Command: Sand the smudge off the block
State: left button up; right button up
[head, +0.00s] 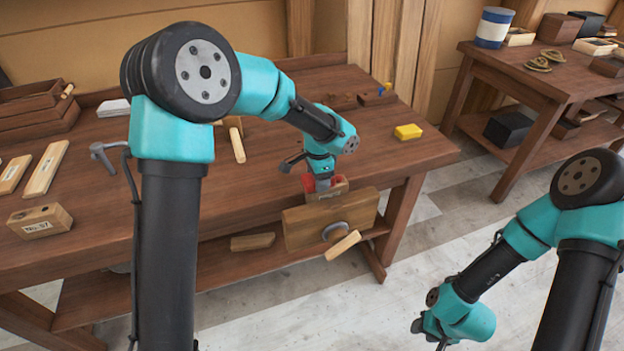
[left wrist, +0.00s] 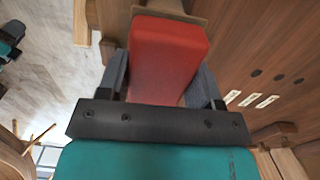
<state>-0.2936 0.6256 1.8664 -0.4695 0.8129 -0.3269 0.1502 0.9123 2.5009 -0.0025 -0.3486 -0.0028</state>
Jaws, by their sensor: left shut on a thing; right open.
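My left gripper (head: 323,183) is shut on a red sanding block (head: 309,184). In the left wrist view the red sanding block (left wrist: 167,52) fills the space between the two dark fingers (left wrist: 160,88). It is at the top of a pale wooden block (head: 334,193) at the bench's front edge; I cannot tell whether they touch. The wooden block stands at the wooden vise (head: 300,228), whose handle (head: 343,245) hangs in front. No smudge is visible; my gripper and the red block cover part of the wood. My right gripper (head: 432,334) is open and empty, low at the right.
The workbench (head: 270,160) carries a yellow block (head: 408,132), a mallet (head: 236,140), a labelled wooden block (head: 40,221) and a wooden tray (head: 35,108). A second table (head: 500,60) stands at the back right. The floor between is clear.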

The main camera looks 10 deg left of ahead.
pick_arm(q)
jog(key=shift+w+d, duration=0.1)
jog(key=shift+d, duration=0.05)
jog(key=shift+w+d, duration=0.2)
jog(key=shift+d, duration=0.1)
jog(key=shift+c, duration=0.3)
jog(key=shift+w+d, duration=0.35)
jog(key=shift+d, duration=0.2)
jog(key=c, duration=0.3)
jog(key=shift+w+d+f, duration=0.15)
jog(key=shift+w+d, duration=0.3)
jog(key=shift+d, duration=0.2)
jog(key=shift+s+a+r, duration=0.1)
jog(key=shift+s+a, duration=0.4)
jog(key=shift+a, duration=0.25)
jog(key=shift+s+a+r, duration=0.1)
jog(key=shift+s+a, duration=0.4)
jog(key=shift+a, duration=0.25)
jog(key=shift+s+a, duration=0.1)
jog(key=shift+a, duration=0.05)
